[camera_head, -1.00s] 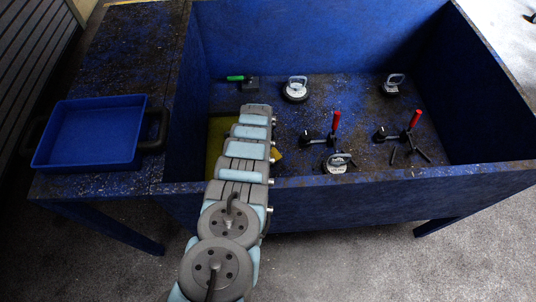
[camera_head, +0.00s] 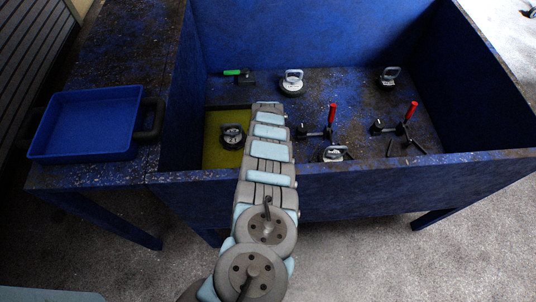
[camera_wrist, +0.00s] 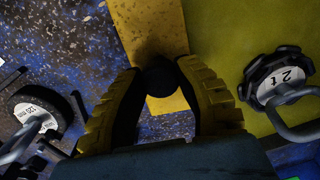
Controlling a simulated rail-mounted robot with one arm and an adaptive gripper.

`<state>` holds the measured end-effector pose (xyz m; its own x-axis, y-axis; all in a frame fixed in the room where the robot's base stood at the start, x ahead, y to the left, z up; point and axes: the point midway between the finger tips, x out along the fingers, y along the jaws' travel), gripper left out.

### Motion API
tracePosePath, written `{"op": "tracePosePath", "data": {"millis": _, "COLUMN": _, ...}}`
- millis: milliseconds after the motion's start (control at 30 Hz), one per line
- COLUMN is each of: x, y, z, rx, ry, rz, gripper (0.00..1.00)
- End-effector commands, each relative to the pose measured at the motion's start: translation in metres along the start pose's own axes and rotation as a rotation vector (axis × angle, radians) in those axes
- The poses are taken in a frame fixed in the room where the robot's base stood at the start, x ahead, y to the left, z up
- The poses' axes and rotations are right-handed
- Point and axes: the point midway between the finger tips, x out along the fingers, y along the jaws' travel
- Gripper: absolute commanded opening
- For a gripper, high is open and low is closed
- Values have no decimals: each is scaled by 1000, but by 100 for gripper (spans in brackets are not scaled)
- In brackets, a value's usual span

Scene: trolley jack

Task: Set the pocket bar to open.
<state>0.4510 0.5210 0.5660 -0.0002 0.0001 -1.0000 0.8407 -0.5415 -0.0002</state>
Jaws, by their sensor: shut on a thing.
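The pocket bar (camera_wrist: 148,28) is a flat yellow strip with a black knob (camera_wrist: 160,77), seen in the wrist view. It lies along the edge of the olive-yellow pocket (camera_wrist: 222,40). My gripper (camera_wrist: 162,75) is shut on the black knob, one ridged yellow finger on each side. In the head view my arm hides the gripper and the bar. The pocket floor (camera_head: 215,150) shows left of my arm there.
A green-handled part (camera_head: 238,75) lies at the back of the blue box. Handled discs (camera_head: 292,84) (camera_head: 388,80) (camera_head: 334,154) and red-handled clamps (camera_head: 331,117) (camera_head: 410,113) stand right of my arm. A blue tray (camera_head: 85,122) sits on the left bench. The box walls (camera_head: 400,172) are high.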

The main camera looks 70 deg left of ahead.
Motion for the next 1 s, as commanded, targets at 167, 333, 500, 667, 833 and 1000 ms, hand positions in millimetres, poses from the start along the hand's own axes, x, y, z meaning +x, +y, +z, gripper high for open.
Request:
{"op": "tracePosePath", "data": {"millis": 167, "x": 3, "y": 9, "z": 0, "rx": -109, "ry": -1, "rz": 1, "gripper": 0}}
{"op": "tracePosePath", "data": {"millis": 333, "x": 3, "y": 13, "z": 0, "rx": -182, "ry": -1, "rz": 1, "gripper": 0}}
{"op": "tracePosePath", "data": {"millis": 500, "x": 3, "y": 15, "z": -1, "rx": -222, "ry": -1, "rz": 0, "gripper": 0}}
{"op": "tracePosePath", "data": {"millis": 667, "x": 2, "y": 16, "z": -1, "rx": -236, "ry": -1, "rz": 0, "gripper": 0}}
{"op": "tracePosePath", "data": {"millis": 833, "x": 2, "y": 16, "z": -1, "rx": -238, "ry": -1, "rz": 0, "gripper": 0}}
{"op": "tracePosePath", "data": {"millis": 1000, "x": 2, "y": 16, "z": -1, "rx": -237, "ry": -1, "rz": 0, "gripper": 0}}
